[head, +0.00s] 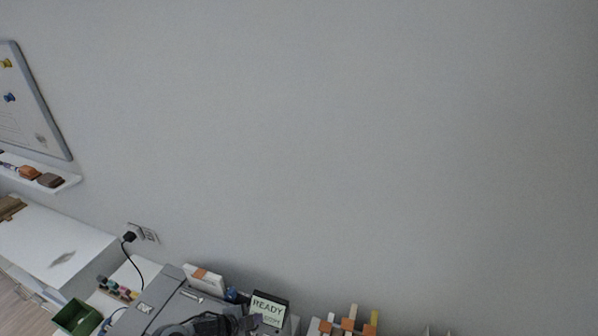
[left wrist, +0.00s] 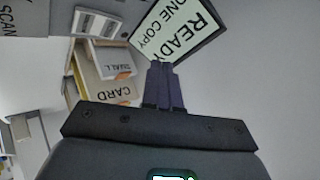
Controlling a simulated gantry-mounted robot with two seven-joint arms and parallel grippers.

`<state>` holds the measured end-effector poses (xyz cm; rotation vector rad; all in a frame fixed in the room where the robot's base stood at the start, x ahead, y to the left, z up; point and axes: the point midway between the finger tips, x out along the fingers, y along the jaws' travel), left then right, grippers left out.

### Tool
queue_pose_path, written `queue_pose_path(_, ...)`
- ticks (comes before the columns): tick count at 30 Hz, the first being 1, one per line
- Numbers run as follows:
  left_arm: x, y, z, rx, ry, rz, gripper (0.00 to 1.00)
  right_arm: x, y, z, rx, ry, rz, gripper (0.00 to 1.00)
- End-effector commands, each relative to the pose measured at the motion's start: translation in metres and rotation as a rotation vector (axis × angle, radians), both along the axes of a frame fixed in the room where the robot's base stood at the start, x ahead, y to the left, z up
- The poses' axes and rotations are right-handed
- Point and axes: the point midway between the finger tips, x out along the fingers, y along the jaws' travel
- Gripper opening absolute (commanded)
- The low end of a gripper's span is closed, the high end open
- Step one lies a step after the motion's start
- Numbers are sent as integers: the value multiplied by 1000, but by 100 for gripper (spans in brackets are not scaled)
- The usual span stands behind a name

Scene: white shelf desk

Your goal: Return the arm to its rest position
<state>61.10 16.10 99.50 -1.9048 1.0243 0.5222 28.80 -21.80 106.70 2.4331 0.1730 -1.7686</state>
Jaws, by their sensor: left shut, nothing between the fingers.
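My left gripper (left wrist: 162,78) shows in the left wrist view with its two dark fingers together and nothing between them. In the head view part of my left gripper (head: 252,322) shows at the bottom edge, over the grey machine (head: 165,302). In the left wrist view the fingertips overlap the lower edge of a display (left wrist: 180,28) that reads READY and ONE COPY; I cannot tell whether they touch. My right gripper is in neither view.
The display also shows in the head view (head: 268,309). Boxes marked CARD (left wrist: 105,85) and SMALL (left wrist: 113,60) lie beside the fingers. A green bin (head: 76,317), a plugged-in cord (head: 137,265) and a whiteboard (head: 28,105) are at left. Bare wall (head: 350,150) fills the rest.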

Motion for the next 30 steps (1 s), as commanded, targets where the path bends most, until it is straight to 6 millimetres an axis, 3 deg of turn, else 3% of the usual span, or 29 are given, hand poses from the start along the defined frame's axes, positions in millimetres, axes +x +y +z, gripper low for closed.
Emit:
queue_pose_path(1, -14, -18, -3, -18, 7, 16, 0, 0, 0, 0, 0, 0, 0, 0)
queue_pose_path(4, -42, -44, -1, -49, 21, 92, 0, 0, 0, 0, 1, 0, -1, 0)
queue_pose_path(7, -75, -61, 8, -89, 54, 214, 0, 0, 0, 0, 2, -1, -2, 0)
queue_pose_path(9, -100, -62, 16, -114, 94, 324, 0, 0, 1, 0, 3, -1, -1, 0)
queue_pose_path(11, -123, -56, 24, -135, 137, 426, 0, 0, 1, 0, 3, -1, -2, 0)
queue_pose_path(18, -215, -2, 47, -173, 351, 805, 0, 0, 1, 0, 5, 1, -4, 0)
queue_pose_path(27, -317, 54, 71, -172, 585, 1130, 0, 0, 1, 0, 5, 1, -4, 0)
queue_pose_path(28, -327, 59, 74, -170, 607, 1159, 0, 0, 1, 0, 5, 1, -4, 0)
queue_pose_path(30, -324, 59, 97, -170, 604, 1157, 0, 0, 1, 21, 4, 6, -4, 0)
